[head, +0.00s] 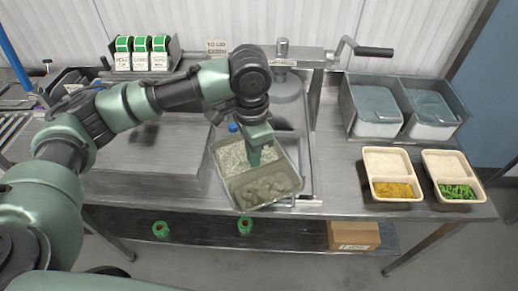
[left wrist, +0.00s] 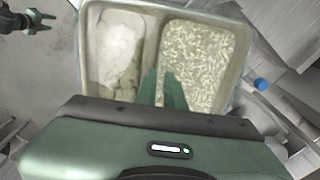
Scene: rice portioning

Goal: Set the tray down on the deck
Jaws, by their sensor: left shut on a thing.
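The tray (head: 272,203) is a grey-green two-compartment pan. One compartment holds pale grains and the other greyish lumpy food; both also show in the left wrist view, inside the tray's rim (left wrist: 165,8). My left gripper (head: 254,158) points down into the tray and is shut on its middle divider, with the green fingers (left wrist: 162,90) at the divider. The tray hangs over the front part of the steel deck (head: 307,170), by the bench's front edge. Its underside is hidden, so I cannot tell whether it touches. My right gripper (left wrist: 38,20) shows small and open in the left wrist view.
A press with a crank handle (head: 373,51) stands behind the tray. To the right are grey bins (head: 350,112) and two portion boxes, one with yellow food (head: 378,165), one with green (head: 440,166). Label rolls (head: 141,44) stand at the back left. Bare steel lies left of the tray.

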